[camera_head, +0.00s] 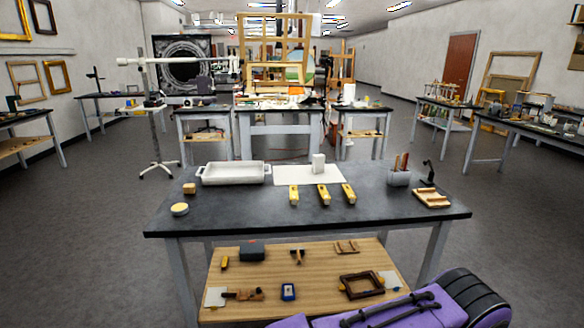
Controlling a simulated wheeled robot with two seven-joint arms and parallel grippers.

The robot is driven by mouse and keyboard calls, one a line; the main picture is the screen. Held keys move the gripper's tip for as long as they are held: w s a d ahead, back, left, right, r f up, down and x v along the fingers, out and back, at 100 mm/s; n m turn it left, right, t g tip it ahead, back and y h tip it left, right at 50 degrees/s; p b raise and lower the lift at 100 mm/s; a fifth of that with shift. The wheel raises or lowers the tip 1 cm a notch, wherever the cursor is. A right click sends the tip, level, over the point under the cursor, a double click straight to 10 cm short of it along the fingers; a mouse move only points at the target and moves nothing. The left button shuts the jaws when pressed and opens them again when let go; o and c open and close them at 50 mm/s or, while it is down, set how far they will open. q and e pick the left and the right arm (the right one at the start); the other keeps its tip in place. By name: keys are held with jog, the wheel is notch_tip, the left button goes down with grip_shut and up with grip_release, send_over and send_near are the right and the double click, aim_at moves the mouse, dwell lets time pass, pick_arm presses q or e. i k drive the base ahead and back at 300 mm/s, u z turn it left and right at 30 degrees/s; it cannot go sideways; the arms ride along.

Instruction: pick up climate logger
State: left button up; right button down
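No object is clearly marked as the climate logger. A small white upright box (318,163) stands on a white sheet (294,175) at the back middle of the dark tabletop and could be it. A small blue device with a pale face (288,292) lies on the lower wooden shelf and could also be it. Both are too small to tell for sure. Neither of my grippers is in view.
The dark table (250,215) holds a white tray (233,174), several yellow-and-wood blocks (322,194), a grey tool cup (399,177) and a wooden rack (432,198). A dark frame (361,285) lies on the shelf (330,310). Floor is free left and right.

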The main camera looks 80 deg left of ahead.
aim_at(319, 159)
jog(key=k, duration=0.2)
jog(key=u, duration=1.1)
